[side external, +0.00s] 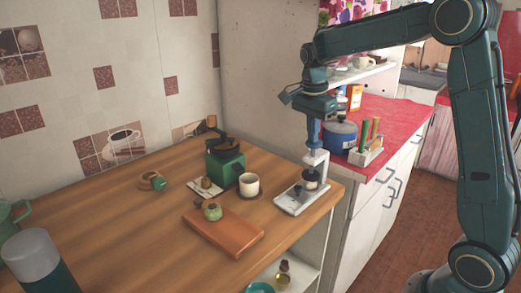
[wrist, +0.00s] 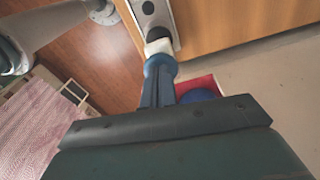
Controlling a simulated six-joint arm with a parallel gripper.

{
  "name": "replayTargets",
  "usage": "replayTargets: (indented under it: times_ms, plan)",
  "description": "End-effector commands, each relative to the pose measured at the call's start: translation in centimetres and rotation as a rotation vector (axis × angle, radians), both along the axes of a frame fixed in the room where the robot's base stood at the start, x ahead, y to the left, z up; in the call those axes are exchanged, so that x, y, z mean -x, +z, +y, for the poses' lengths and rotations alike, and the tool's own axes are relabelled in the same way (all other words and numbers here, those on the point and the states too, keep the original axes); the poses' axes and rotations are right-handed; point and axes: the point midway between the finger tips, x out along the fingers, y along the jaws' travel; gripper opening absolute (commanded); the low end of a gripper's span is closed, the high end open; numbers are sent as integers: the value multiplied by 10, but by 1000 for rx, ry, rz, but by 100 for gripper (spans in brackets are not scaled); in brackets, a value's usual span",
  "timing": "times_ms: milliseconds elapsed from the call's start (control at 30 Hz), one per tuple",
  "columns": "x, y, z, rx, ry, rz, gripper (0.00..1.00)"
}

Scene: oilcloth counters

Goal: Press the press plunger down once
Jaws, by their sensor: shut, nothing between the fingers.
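The press stands at the right end of the wooden counter, with a flat pale base (side external: 293,202) and a white upright head (side external: 315,158). Its dark lower part sits just above a small round thing on the base. My gripper (side external: 314,142) points straight down over the press, fingers together and nothing between them. In the wrist view, the fingers (wrist: 159,75) reach a blue round knob (wrist: 160,62), which looks like the plunger's top, with the white head (wrist: 158,46) beyond it. Whether the tips touch the knob I cannot tell.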

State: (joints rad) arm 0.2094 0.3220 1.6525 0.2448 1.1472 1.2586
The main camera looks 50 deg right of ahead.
Motion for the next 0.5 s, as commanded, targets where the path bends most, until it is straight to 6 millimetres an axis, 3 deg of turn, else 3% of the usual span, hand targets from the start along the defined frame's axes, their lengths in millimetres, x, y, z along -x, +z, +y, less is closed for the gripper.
replayTargets:
  times_ms: [333,500]
  plan:
    - [0,-28,0,0,0,4,0]
    - [0,-27,0,0,0,2,0]
